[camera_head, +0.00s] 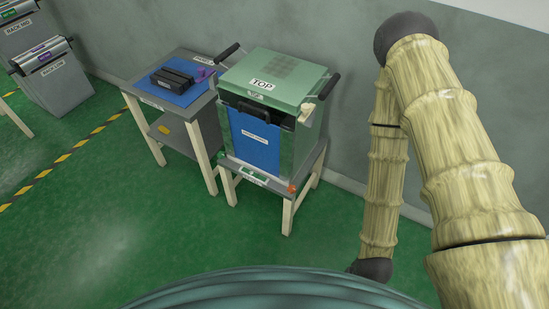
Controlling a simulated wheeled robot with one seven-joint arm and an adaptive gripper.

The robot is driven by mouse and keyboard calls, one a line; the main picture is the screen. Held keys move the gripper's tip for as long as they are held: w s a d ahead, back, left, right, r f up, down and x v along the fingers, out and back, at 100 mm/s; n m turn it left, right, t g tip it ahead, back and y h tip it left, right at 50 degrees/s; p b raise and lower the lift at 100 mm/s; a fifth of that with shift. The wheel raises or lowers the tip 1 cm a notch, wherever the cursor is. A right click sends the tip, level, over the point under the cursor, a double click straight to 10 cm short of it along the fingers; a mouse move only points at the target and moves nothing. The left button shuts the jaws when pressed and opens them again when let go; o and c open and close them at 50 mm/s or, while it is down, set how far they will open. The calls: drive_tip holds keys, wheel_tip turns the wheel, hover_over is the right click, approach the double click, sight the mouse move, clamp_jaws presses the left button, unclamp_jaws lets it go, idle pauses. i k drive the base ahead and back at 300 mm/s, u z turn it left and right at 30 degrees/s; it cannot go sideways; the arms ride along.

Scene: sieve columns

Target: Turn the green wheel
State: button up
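A green machine (301,64) with a lid labelled TOP stands on a small table. It has a blue front panel (254,143) and a black front handle (254,112). A small strip (254,178) with a pale label and green parts is on the front edge of the machine's table, too small to read. A small orange part (291,188) is at that table's right front corner. My arm rises at the right and bends down behind, well to the right of the machine. My gripper cannot be made out.
A side table (146,84) left of the machine bears a blue mat (185,98), black parts and a small purple item (205,72). Grey racks (62,87) stand far left. A wall runs behind. The green floor (110,225) in front is clear.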

sight(221, 156)
drive_tip(key=k, duration=0.6)
drive_tip(key=u, duration=0.6)
drive_tip(key=i, duration=0.35)
drive_tip(key=u, duration=0.7)
drive_tip(key=i, duration=0.75)
drive_tip(key=z, duration=0.05)
